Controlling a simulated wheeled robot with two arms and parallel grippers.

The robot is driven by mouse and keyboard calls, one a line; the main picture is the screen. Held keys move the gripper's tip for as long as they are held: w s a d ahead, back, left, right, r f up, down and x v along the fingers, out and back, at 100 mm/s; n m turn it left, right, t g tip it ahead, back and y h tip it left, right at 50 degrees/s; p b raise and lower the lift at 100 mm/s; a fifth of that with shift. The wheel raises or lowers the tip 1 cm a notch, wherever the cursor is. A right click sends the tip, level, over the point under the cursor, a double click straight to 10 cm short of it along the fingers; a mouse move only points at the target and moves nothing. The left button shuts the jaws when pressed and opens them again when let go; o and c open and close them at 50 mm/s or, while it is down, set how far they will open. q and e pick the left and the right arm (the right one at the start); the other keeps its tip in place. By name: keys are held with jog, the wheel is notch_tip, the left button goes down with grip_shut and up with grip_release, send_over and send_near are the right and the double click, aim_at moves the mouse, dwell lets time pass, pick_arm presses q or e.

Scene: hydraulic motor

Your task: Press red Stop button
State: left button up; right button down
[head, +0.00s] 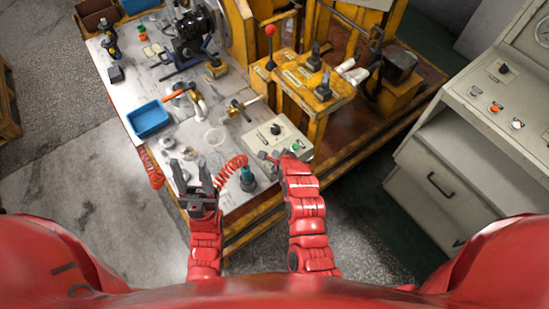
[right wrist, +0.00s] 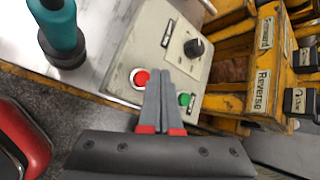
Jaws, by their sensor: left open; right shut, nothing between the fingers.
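The red Stop button (right wrist: 140,78) sits in a pale ring on a grey control box (right wrist: 155,45). In the right wrist view it is just left of my right gripper's fingers. A green button (right wrist: 185,99) is on the other side of them. My right gripper (right wrist: 171,76) is shut and empty, its tips over the box face between the buttons; contact cannot be told. In the head view my right gripper (head: 266,156) is at the box's (head: 262,141) near edge and I cannot make out the red button. My left gripper (head: 193,168) is open and empty above the table's near part.
A black selector knob (right wrist: 194,47) is on the same box. A teal-handled tool (right wrist: 62,25) stands beside it. A blue tray (head: 149,119) and loose parts lie on the table. A yellow lever stand (head: 310,85) rises behind the box.

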notch_tip(320, 180, up, 4)
jog(key=shift+r+p, duration=0.1)
jog(key=shift+p, duration=0.7)
